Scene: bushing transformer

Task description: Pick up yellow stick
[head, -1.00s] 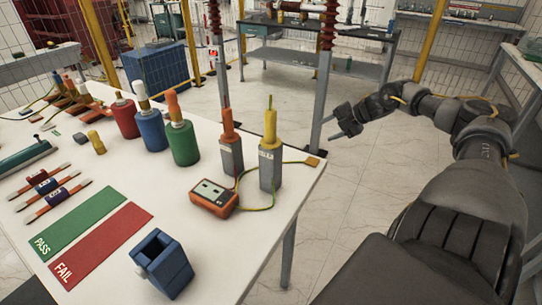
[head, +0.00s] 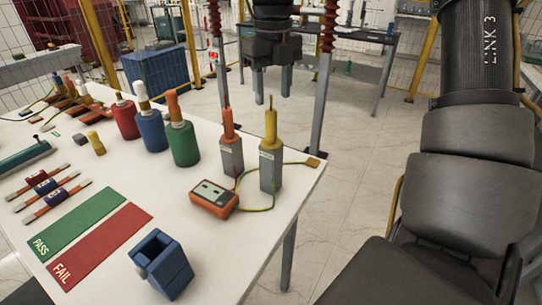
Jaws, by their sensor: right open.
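The yellow stick (head: 270,128) stands upright in a grey block (head: 270,170) near the table's right edge. An orange stick (head: 228,122) stands in a similar grey block to its left. My right gripper (head: 272,95) points down, open and empty, with its two fingers apart. In the picture the yellow stick's thin tip shows between the fingertips. I cannot tell the exact depth gap, but the fingers are not shut on it. My left gripper is not in view.
An orange meter (head: 213,198) with a yellow-green cable sits in front of the blocks. Red, blue and green cylinders (head: 183,143) stand to the left. A blue holder (head: 161,264) is near the table's front edge.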

